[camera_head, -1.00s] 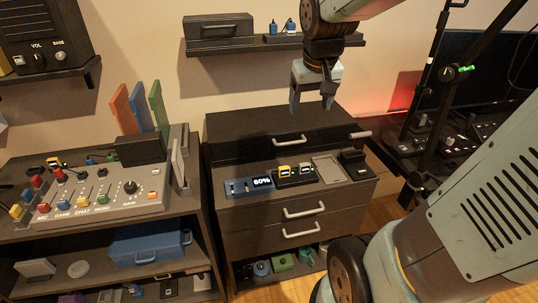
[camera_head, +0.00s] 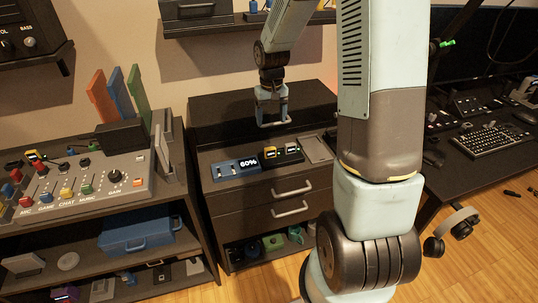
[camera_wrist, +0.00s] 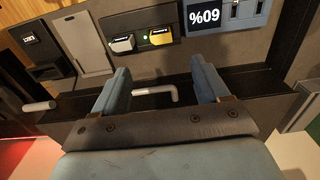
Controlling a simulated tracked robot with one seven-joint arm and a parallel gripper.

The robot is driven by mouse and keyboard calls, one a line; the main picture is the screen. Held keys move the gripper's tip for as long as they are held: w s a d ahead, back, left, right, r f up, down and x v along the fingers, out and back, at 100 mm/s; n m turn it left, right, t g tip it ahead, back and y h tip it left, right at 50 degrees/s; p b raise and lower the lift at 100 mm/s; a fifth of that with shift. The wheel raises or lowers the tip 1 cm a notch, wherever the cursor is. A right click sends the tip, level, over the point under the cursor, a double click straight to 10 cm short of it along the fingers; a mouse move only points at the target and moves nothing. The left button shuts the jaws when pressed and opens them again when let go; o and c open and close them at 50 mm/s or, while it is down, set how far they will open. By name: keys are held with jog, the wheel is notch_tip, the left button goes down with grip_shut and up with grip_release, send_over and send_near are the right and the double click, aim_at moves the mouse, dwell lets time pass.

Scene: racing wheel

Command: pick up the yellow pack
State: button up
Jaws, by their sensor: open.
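The yellow pack (camera_head: 270,153) sits in a dark dock beside a grey pack (camera_head: 291,149) on the cabinet's lower ledge. In the wrist view the yellow pack (camera_wrist: 160,36) lies beyond my fingers, between the grey pack (camera_wrist: 122,44) and the display reading 60%. My gripper (camera_head: 273,122) is open and empty, above and behind the pack in the head view, and apart from it.
The display unit (camera_head: 237,168) is left of the dock, and a grey tray (camera_head: 315,149) is right of it. My arm covers the ledge's right end in the head view. A control panel (camera_head: 130,185) stands on the left shelf, and a keyboard (camera_head: 492,139) lies on the right desk.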

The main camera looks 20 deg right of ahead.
send_over(271, 149)
notch_tip(271, 149, down, 9)
jog(key=shift+w+f, duration=0.1)
jog(key=shift+f, duration=2.65)
jog(key=c, duration=1.1)
jog(key=shift+r, duration=0.15)
